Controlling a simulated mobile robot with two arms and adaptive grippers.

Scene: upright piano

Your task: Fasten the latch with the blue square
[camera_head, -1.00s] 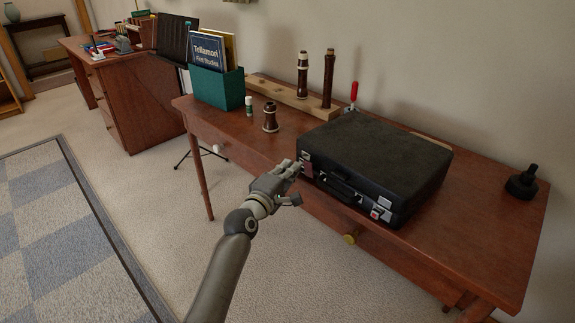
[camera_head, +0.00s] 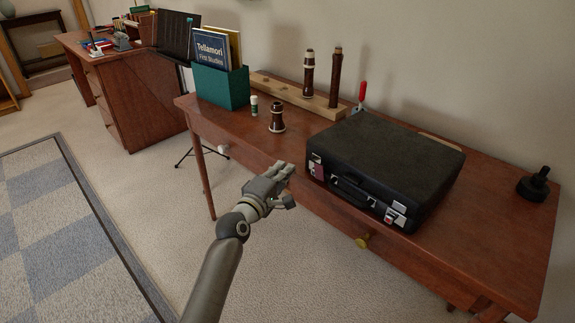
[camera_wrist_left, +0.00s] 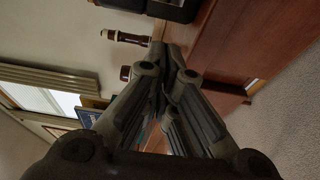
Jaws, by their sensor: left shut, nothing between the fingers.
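A closed black case (camera_head: 385,160) lies on the wooden desk. Its front has a handle (camera_head: 349,188) between two metal latches. The right latch (camera_head: 398,208) has a red square (camera_head: 388,219) on a pale plate. The left latch (camera_head: 315,158) sits above a dull reddish patch; no blue square can be made out, and whether either latch is fastened is unclear. My left gripper (camera_head: 285,170) is shut and empty, left of the case's left latch and apart from it. The wrist view shows its fingers (camera_wrist_left: 172,55) together, with part of the case (camera_wrist_left: 172,10) at the top edge.
The wooden desk (camera_head: 480,215) holds a green box (camera_head: 221,88) of books, a dark wooden joint (camera_head: 277,118), a small green-white tube (camera_head: 254,106), a peg board (camera_head: 284,94) and a black stand (camera_head: 535,184). A brass drawer knob (camera_head: 363,240) sticks out below the case.

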